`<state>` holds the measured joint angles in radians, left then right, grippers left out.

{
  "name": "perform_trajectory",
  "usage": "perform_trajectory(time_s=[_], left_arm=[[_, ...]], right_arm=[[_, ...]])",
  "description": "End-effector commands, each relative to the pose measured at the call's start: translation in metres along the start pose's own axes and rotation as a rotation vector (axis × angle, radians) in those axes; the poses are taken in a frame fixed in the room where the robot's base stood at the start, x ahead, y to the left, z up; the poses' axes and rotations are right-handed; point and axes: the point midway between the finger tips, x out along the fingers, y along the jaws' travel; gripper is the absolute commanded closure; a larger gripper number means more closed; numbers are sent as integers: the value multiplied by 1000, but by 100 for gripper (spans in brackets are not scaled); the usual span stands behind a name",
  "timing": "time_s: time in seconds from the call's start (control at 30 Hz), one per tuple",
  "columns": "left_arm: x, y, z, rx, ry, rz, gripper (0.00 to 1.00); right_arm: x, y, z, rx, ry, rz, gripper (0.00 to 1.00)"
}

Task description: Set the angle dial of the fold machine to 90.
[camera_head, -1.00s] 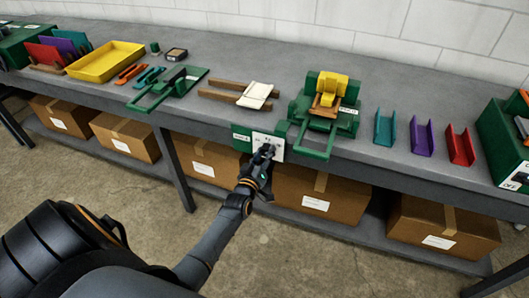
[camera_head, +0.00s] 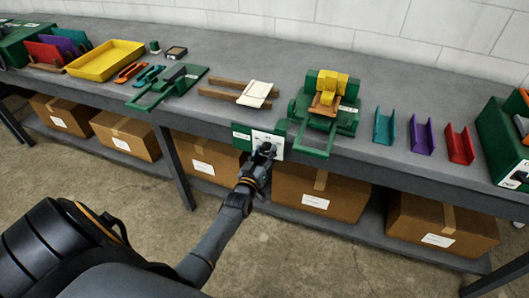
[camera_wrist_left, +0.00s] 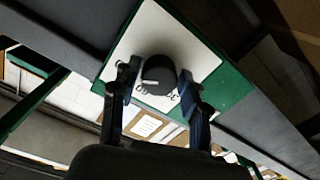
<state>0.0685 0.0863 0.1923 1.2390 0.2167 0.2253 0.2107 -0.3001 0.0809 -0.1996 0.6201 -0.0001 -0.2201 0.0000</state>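The angle dial (camera_wrist_left: 161,70) is a dark round knob with a white pointer mark, on a white plate (camera_wrist_left: 203,62) with a green backing. My left gripper (camera_head: 264,152) is at the dial. Its two fingers (camera_wrist_left: 158,92) are apart, one on either side of the knob, with a visible gap. My right gripper is out of view.
The grey bench (camera_head: 225,70) holds a yellow tray (camera_head: 108,58), a green lever tool (camera_head: 165,88) and teal (camera_head: 384,127), purple (camera_head: 422,136) and red (camera_head: 460,145) channels. Cardboard boxes (camera_head: 320,192) stand on the shelf below. The floor in front is clear.

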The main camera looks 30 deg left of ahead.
Motion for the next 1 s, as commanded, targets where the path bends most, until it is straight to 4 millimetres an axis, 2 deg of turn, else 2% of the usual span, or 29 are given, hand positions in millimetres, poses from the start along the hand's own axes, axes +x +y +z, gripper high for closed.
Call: perform_trajectory(time_s=[0.33,0.47,0.57,0.8,1.0], left_arm=[[0,0,-1,-2,2,1,40],[-10,0,0,-2,0,0,40],[-26,0,0,-2,0,0,40],[-79,0,0,-2,-1,-1,40],[-109,0,0,-2,0,0,40]], right_arm=[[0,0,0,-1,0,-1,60],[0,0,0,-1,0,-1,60],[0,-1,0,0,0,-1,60],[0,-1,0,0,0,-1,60],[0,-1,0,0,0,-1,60]])
